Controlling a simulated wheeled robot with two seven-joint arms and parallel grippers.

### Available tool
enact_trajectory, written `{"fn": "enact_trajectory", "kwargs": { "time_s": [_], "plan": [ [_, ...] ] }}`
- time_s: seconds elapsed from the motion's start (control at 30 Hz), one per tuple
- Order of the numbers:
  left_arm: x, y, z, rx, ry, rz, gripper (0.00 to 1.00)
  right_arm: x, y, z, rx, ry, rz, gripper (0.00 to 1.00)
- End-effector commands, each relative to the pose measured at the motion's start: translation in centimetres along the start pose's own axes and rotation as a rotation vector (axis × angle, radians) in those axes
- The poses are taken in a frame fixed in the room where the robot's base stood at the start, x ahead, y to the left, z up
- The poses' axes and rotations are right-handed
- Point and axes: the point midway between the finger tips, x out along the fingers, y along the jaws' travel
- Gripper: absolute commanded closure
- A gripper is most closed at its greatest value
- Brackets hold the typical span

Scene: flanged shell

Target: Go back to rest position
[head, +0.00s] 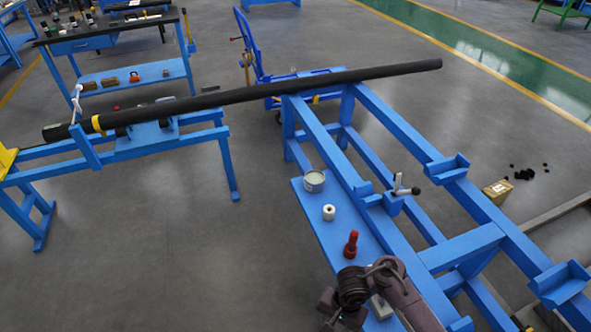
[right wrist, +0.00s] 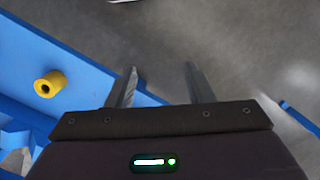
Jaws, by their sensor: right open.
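My right gripper (right wrist: 160,70) is open in the right wrist view, its two grey fingers apart with nothing between them. Below the fingers in that view lie a blue surface on the left and grey floor on the right. In the head view my dark right arm (head: 392,292) comes in at the bottom, over the near end of the blue shelf (head: 345,250). Its fingertips cannot be made out there. My left gripper is not in view. A long black pipe (head: 280,92) rests across blue stands, apart from my arm.
A tin (head: 314,181), a white roll (head: 329,212) and a red tool (head: 351,244) stand on the shelf close to my arm. A yellow roll (right wrist: 50,84) shows in the wrist view. A blue frame (head: 460,245) is at right. Open floor (head: 200,265) lies left.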

Motion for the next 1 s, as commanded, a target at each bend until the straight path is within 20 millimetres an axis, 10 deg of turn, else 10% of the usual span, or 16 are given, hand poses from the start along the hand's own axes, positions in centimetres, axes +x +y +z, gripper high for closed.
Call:
{"fn": "enact_trajectory", "kwargs": {
  "time_s": [0.47,0.8,1.0],
  "plan": [
    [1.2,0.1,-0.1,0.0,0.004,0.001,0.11,13.7,3.1,5.1,-0.155,-0.145,-0.202,0.53],
    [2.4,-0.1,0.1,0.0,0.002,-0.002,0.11,27.4,17.0,10.0,-0.479,0.1,-0.135,0.53],
    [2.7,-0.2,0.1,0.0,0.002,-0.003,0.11,30.2,24.7,12.7,-0.687,0.185,0.027,0.53]
  ]
}}
